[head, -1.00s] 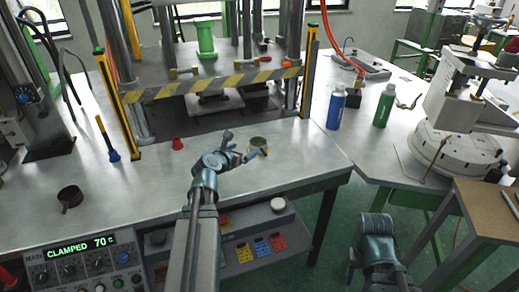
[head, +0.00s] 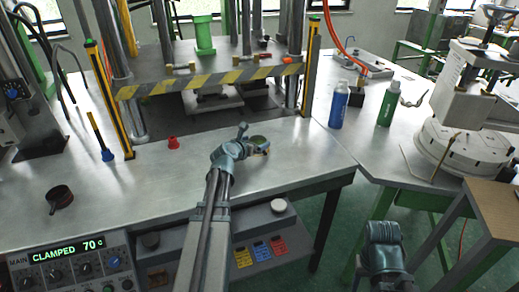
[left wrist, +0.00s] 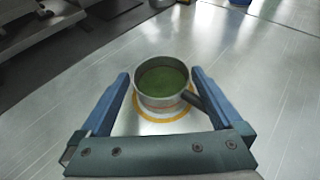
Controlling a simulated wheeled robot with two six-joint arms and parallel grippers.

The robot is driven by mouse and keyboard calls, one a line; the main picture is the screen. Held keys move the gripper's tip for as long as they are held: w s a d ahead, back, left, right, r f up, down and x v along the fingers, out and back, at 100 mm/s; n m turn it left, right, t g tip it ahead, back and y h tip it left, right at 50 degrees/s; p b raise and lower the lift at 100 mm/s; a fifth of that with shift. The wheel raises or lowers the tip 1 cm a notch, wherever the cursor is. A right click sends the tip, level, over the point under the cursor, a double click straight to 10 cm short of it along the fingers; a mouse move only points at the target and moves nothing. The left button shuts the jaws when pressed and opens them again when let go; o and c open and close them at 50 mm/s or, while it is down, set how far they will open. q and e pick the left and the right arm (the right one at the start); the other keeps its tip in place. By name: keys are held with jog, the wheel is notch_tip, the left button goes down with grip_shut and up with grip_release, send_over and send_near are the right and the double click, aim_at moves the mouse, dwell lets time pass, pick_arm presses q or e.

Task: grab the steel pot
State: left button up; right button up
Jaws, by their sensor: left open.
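The steel pot (left wrist: 163,84) is a small round pan with green contents and a dark handle pointing to the lower right in the left wrist view. It stands on the bench on a yellow-orange ring (left wrist: 165,119). In the head view the pot (head: 259,141) is partly hidden by my left arm. My left gripper (left wrist: 161,74) is open, with one blue finger on each side of the pot; I cannot tell whether they touch it. The right arm shows at the lower right of the head view, but its fingers do not show.
A press with a yellow-black striped bar (head: 205,80) stands behind the pot. A red cup (head: 173,143) and a dark round pot (head: 60,197) are to the left. A blue bottle (head: 338,106) and a green bottle (head: 386,105) are to the right. The bench front is clear.

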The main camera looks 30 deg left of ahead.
pick_arm(q)
jog(key=shift+x, duration=0.8)
jog(key=shift+s, duration=0.15)
jog(key=shift+c, duration=0.3)
jog(key=c, duration=1.4)
jog(key=shift+r, duration=0.15)
notch_tip(320, 180, up, 10)
jog(key=p, duration=1)
